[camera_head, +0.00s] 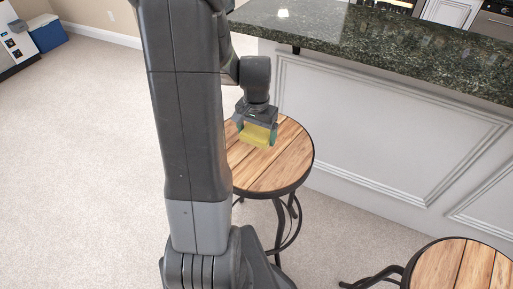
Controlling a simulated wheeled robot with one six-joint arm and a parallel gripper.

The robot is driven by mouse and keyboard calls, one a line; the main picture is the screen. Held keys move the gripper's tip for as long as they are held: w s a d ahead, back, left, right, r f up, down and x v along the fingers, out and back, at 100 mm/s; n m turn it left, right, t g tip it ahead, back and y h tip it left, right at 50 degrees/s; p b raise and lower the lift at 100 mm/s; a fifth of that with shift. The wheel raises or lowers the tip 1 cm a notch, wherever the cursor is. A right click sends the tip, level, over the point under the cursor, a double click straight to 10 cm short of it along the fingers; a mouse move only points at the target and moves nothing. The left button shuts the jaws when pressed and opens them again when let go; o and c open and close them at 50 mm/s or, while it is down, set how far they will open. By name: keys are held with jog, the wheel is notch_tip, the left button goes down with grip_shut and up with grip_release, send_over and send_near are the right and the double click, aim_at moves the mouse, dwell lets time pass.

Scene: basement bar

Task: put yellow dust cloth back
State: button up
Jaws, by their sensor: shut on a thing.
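The yellow dust cloth (257,136) is a small, blocky yellow piece in the middle of the camera_head view. My gripper (256,131) points down and is shut on the cloth, with greenish fingertips at its two sides. The cloth shows over the round wooden top of a bar stool (275,172). I cannot tell whether it touches the stool top or hangs above it. My arm hides the left part of that stool.
A dark green granite counter (400,52) on a white panelled bar front (390,135) stands behind the stool. A second stool (455,268) is at the lower right. A blue box (47,33) is at the far upper left. Carpet (80,150) on the left is clear.

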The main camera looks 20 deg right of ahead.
aim_at(256, 152)
jog(key=shift+f, duration=2.8)
jog(key=shift+f, duration=0.15)
jog(key=o, duration=0.8)
jog(key=shift+c, duration=0.2)
notch_tip(256, 152, up, 12)
jog(key=shift+r+p, duration=0.15)
jog(key=shift+p, duration=0.15)
